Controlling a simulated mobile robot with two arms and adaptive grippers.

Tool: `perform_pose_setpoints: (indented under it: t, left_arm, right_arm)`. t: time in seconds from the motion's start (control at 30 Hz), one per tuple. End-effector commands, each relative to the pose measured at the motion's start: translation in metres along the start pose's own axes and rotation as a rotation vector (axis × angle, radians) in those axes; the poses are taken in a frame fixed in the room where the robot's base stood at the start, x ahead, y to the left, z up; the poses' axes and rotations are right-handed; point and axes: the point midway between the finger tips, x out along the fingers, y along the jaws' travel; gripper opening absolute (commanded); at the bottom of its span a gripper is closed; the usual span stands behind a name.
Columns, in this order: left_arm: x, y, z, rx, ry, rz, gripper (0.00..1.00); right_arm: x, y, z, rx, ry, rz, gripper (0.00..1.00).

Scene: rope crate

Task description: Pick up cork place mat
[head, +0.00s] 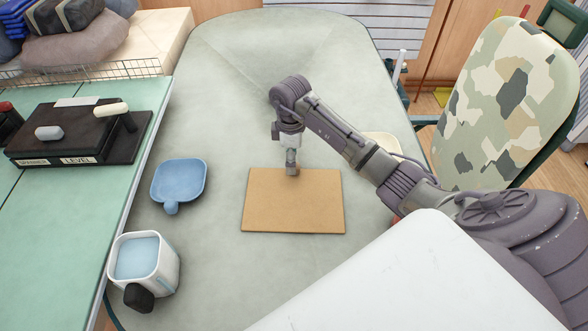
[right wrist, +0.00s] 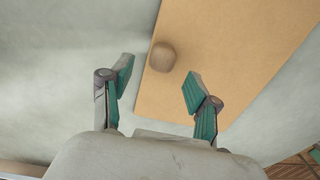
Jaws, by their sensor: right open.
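The cork place mat (head: 293,210) is a flat tan rectangle lying on the grey-green table, in the middle of the head view. It also fills the upper right of the right wrist view (right wrist: 225,60). A small rounded brown knob (right wrist: 163,56) shows at the mat's edge, between and beyond my fingertips. My right gripper (head: 291,170) points down at the mat's far edge in the head view. In the right wrist view its two green-padded fingers (right wrist: 159,76) are apart with nothing clamped between them. Whether the fingertips touch the mat cannot be told. My left gripper is not in view.
A blue dish (head: 178,182) and a white container with a blue top (head: 145,262) stand left of the mat. A pale item (head: 383,142) is partly hidden behind my right arm. The table's far part is clear.

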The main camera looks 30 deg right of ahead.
Motion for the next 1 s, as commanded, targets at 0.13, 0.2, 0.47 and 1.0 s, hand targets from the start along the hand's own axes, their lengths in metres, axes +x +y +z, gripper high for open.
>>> perform_pose_setpoints:
  t: [0.13, 0.2, 0.47, 1.0]
  left_arm:
    - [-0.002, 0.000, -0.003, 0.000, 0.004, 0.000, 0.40]
    - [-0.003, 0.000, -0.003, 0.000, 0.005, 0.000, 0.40]
    - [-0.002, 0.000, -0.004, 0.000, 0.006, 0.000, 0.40]
    - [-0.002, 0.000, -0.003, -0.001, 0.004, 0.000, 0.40]
  right_arm:
    - [0.021, -0.002, 0.001, 0.001, 0.000, -0.002, 0.60]
    - [0.026, -0.001, 0.001, 0.001, 0.001, -0.001, 0.60]
    - [0.028, -0.001, 0.001, 0.000, 0.001, 0.001, 0.60]
    - [0.027, -0.001, 0.001, 0.000, 0.001, 0.001, 0.00]
